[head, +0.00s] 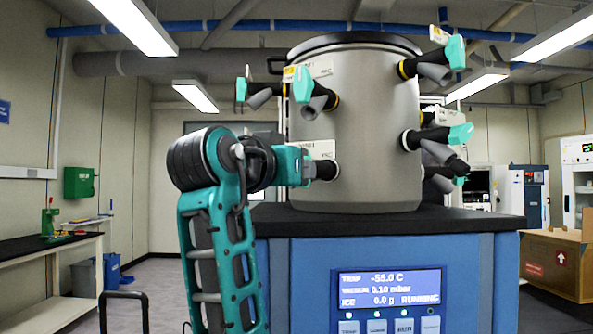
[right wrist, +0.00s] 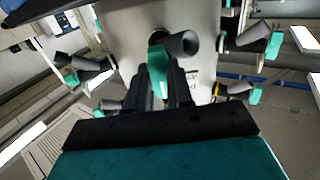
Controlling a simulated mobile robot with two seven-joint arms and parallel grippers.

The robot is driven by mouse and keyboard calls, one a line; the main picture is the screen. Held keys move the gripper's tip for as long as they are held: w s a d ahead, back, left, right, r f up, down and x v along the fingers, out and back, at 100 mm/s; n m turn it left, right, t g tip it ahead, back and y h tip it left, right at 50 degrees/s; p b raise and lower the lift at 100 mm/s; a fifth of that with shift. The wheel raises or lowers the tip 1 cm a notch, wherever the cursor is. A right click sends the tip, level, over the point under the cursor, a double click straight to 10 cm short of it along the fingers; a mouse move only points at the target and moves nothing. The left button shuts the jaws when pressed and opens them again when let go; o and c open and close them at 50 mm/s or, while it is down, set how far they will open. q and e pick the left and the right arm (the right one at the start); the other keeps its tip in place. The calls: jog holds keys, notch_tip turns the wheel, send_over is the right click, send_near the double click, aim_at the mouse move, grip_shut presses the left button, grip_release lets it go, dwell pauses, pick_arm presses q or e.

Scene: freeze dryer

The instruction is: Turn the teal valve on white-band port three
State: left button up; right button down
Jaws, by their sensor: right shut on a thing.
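The freeze dryer's grey drum (head: 370,120) carries several ports with black nozzles and teal valves. My right gripper (head: 310,167) reaches the lower left port from the left in the head view. In the right wrist view, its black fingers (right wrist: 158,82) are shut on a teal valve (right wrist: 157,62) beside a dark nozzle (right wrist: 182,43). In the head view the gripper mostly hides this valve. The port's number is too small to read. A port on the lower right has a white band (head: 405,139) and a teal valve (head: 460,134). My left gripper is not in view.
Upper ports with yellow bands hold a front teal valve (head: 302,85) and a right one (head: 455,52). The drum stands on a black top (head: 460,217) above a blue cabinet with a lit display (head: 390,288). A cardboard box (head: 555,262) stands at right.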

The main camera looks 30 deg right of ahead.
jog(key=c, duration=1)
grip_release()
jog(key=b+v, duration=0.1)
jog(key=v, duration=1.2)
